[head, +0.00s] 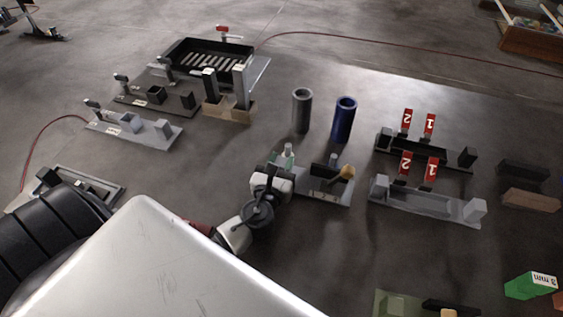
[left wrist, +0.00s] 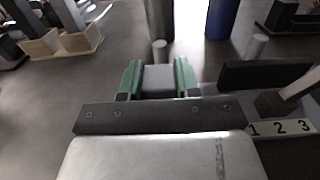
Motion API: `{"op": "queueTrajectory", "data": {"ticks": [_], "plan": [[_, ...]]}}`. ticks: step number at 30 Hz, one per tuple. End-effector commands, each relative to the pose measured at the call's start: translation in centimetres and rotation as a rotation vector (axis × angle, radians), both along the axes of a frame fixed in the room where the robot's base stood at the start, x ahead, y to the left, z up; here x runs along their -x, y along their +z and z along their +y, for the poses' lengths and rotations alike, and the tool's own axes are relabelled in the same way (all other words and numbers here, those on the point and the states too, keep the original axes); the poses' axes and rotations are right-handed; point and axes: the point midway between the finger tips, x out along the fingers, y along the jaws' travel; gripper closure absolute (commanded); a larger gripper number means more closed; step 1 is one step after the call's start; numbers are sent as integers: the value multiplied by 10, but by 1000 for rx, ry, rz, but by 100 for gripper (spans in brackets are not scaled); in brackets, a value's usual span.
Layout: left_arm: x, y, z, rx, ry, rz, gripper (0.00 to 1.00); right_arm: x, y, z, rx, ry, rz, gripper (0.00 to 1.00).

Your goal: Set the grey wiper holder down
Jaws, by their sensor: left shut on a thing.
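My left gripper (head: 284,158) is in the middle of the head view, with green fingers. In the left wrist view the fingers (left wrist: 158,80) are shut on a small grey block, which I take as the grey wiper holder (left wrist: 158,75). A short light peg stands up at its far side. In the head view only its pale top (head: 288,149) shows between the fingers. Right beside the gripper is a grey plate (head: 338,200) marked 1 2 3 (left wrist: 283,128), with a black block and a wooden-ended tool. Whether the holder touches anything below is hidden. My right gripper is not in view.
A grey tube (head: 301,110) and a blue tube (head: 343,119) stand just behind. Two trays with red numbered tags (head: 420,197) lie to the right. Several fixtures and a black slotted tray (head: 207,62) are at the left back. Floor left of the gripper is clear.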

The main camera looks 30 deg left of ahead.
Motion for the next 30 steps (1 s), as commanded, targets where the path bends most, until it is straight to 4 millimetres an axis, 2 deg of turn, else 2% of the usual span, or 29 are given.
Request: {"op": "queueTrajectory", "data": {"ticks": [2, 3, 7, 18, 23, 30], "plan": [[0, -2, 0, 1, 0, -3, 100, 0, -3, 0, 0, 0, 0, 47], [0, -2, 0, 0, 0, 0, 64, 0, -2, 0, 0, 0, 0, 47], [0, -2, 0, 0, 0, 0, 44, 0, -2, 0, 0, 1, 0, 47], [3, 0, -1, 0, 0, 1, 43, 0, 0, -2, 4, 2, 1, 47], [28, -2, -7, 2, -1, 4, 43, 0, -6, -4, 6, 3, 1, 47], [79, -3, -21, 1, -1, 3, 43, 0, -18, -4, 6, 3, 1, 47]]}}
